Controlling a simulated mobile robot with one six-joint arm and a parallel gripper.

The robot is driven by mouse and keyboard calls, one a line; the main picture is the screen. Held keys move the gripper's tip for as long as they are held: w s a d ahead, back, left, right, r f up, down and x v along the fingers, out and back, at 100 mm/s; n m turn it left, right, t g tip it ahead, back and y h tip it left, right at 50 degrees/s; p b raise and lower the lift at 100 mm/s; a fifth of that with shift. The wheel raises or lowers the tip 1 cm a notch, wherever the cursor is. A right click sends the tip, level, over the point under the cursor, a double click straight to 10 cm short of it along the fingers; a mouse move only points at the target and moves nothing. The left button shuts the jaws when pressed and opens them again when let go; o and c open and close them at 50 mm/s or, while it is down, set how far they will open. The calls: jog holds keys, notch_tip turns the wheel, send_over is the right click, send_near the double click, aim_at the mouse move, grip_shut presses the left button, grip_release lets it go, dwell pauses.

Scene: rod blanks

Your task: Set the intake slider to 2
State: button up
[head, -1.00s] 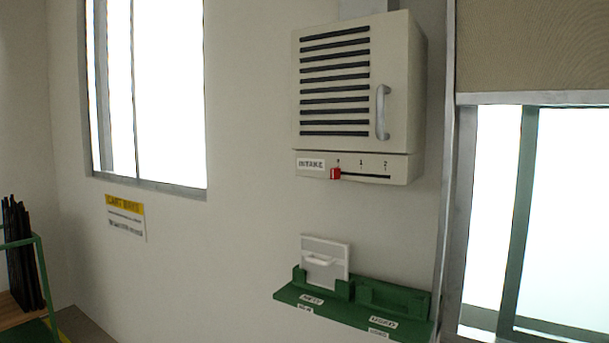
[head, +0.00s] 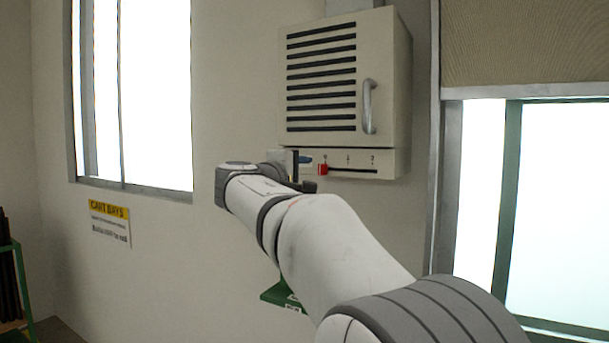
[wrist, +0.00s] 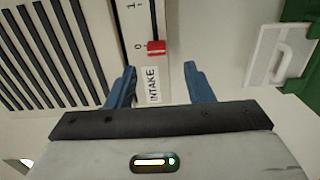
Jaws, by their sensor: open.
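The intake slider has a red knob (head: 322,169) at the left end of a dark slot under the cream vent box (head: 385,160). In the wrist view the red knob (wrist: 156,47) sits beside the 0 mark, with the 1 mark further up the slot. The INTAKE label (wrist: 152,86) lies between the knob and my gripper. My gripper (wrist: 158,68) is open, its two blue fingers apart and empty, with the knob ahead and between their lines. In the head view my gripper (head: 305,160) is just left of the knob, and my wrist hides the label.
The vent box has a door handle (head: 369,106) above the slider. A green holder (head: 275,293) on the wall below is mostly hidden by my arm. A white panel with a handle (wrist: 280,55) shows at the right in the wrist view. A window stands either side.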

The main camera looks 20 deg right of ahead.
aim_at(320, 170)
jog(key=p+x, duration=0.1)
jog(key=x, duration=0.3)
jog(key=p+x, duration=0.1)
jog(key=x, duration=0.2)
jog(key=shift+r+p, duration=0.3)
jog(key=shift+r, duration=0.05)
jog(key=shift+w+d+f, duration=0.1)
jog(key=shift+w+d, duration=0.15)
jog(key=shift+d, duration=0.05)
grip_shut()
